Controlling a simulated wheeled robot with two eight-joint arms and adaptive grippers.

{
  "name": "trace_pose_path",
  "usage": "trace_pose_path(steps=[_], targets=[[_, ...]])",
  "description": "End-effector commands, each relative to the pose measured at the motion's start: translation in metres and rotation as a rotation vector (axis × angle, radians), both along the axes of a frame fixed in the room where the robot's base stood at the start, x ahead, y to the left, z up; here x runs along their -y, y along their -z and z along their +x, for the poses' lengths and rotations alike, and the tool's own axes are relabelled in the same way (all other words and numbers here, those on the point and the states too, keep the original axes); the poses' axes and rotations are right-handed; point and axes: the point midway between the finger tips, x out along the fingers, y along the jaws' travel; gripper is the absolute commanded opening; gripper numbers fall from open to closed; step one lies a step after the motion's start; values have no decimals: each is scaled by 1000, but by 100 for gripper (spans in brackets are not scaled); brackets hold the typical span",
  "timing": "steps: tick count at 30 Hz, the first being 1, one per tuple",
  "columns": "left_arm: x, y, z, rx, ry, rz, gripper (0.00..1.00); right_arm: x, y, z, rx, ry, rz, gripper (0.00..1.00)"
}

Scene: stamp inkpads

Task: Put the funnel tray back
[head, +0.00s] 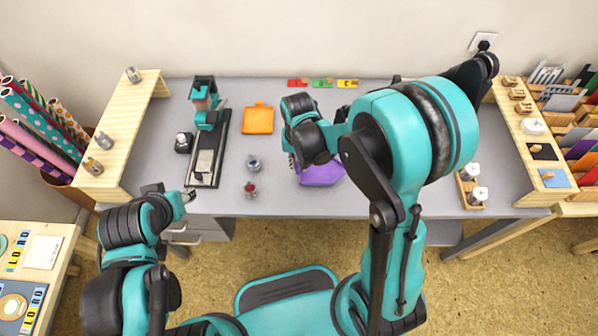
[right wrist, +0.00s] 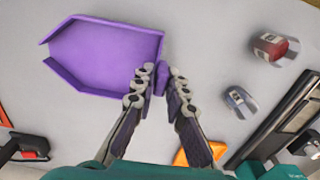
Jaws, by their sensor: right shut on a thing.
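The purple funnel tray (head: 321,174) is on or just above the grey table, partly hidden under my right arm in the head view. In the right wrist view the tray (right wrist: 105,58) has raised side walls and a narrowed end at the left. My right gripper (right wrist: 161,80) is shut on the small tab at the tray's wide end. In the head view my left gripper (head: 188,197) hangs near the table's front left edge, apart from the tray; its finger gap is too small to tell. Whether the tray touches the table is unclear.
An orange tray (head: 258,119) lies left of my right gripper. A stamping device (head: 205,105) is at the left. Red, green and yellow pads (head: 322,83) line the back edge.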

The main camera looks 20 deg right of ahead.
Motion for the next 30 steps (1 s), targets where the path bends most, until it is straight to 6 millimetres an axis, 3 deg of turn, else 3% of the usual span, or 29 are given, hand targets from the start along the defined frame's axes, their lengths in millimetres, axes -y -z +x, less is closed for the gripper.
trace_pose_path(steps=[7, 19, 20, 21, 30], targets=[[0, 21, 0, 0, 0, 0, 40, 0, 37, 0, 0, 0, 0, 0], [0, 24, 0, 0, 0, 0, 40, 0, 42, 0, 0, 0, 0, 0], [0, 23, 0, 0, 0, 0, 40, 0, 41, 0, 0, 0, 0, 21], [0, 22, 0, 0, 0, 0, 40, 0, 40, 0, 0, 0, 0, 31], [0, 22, 0, 0, 0, 0, 40, 0, 40, 0, 0, 0, 0, 34]])
